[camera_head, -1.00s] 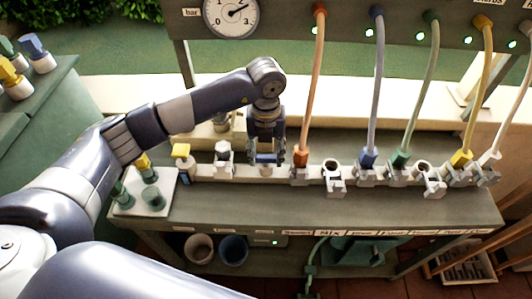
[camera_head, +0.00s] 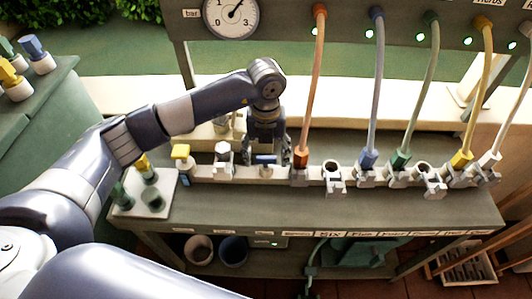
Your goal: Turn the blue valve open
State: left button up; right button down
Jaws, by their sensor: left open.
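The blue valve (camera_head: 266,159) sits on the pale manifold rail, between a white-capped fitting and the orange hose. Only its blue handle and pale body show below my left gripper (camera_head: 267,149). The gripper points down from above and behind the handle. Its fingers are apart, one on each side, and I cannot tell whether they touch it. The handle lies roughly along the rail. My right gripper is out of view.
The orange hose (camera_head: 318,80) rises close on the right, with several other hoses beyond. A pressure gauge (camera_head: 231,14) hangs above. The bench front (camera_head: 330,210) is clear.

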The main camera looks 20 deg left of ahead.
aim_at(266, 158)
pick_arm(q)
notch_tip(266, 158, up, 12)
dwell(0.5)
jog(key=shift+f, duration=0.1)
